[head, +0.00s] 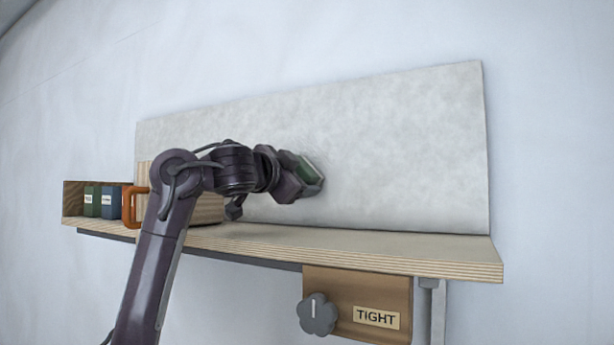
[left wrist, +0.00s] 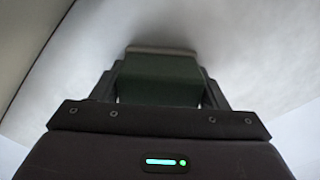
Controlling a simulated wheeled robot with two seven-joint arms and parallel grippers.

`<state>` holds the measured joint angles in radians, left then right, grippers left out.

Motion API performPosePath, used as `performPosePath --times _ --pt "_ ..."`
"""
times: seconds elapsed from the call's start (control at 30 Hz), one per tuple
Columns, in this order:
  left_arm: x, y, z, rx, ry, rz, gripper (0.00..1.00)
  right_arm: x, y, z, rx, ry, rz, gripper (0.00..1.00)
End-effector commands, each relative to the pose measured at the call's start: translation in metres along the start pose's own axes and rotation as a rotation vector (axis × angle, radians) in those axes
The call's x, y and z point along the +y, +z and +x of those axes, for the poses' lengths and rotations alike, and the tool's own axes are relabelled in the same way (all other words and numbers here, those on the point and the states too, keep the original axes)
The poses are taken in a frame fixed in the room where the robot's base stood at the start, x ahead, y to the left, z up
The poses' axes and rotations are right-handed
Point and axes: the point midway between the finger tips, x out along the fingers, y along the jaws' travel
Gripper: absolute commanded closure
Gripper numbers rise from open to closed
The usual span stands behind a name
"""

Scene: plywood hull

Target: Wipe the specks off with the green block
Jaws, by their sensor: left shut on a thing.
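The green block (head: 302,164) is in my left gripper (head: 308,182), in front of the pale grey panel (head: 410,140). The gripper is shut on it. In the left wrist view the green block (left wrist: 160,78) sits between the two fingers, with a pale strip along its far edge at the panel (left wrist: 150,25). The block seems to be against the panel or very close to it; I cannot tell if it touches. No clear specks show on the visible part of the panel. The part behind my arm and gripper is hidden. My right gripper is not in view.
A plywood shelf (head: 400,254) runs below the panel. At its left end stand a wooden box (head: 73,198) with green and blue items and an orange handle (head: 130,208). Under the shelf are a grey knob (head: 318,314) and a plate reading TIGHT (head: 377,317). The shelf's right half is clear.

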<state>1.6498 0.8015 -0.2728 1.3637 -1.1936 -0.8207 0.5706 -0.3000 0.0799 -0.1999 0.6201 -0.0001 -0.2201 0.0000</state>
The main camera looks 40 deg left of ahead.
Motion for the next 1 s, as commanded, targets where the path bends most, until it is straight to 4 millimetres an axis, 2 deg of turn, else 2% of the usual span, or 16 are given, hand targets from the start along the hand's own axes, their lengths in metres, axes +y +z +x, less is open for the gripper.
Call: performPosePath --times 1.0 --pt "-0.042 0.043 0.0 -0.003 0.0 -0.002 0.51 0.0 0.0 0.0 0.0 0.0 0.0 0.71"
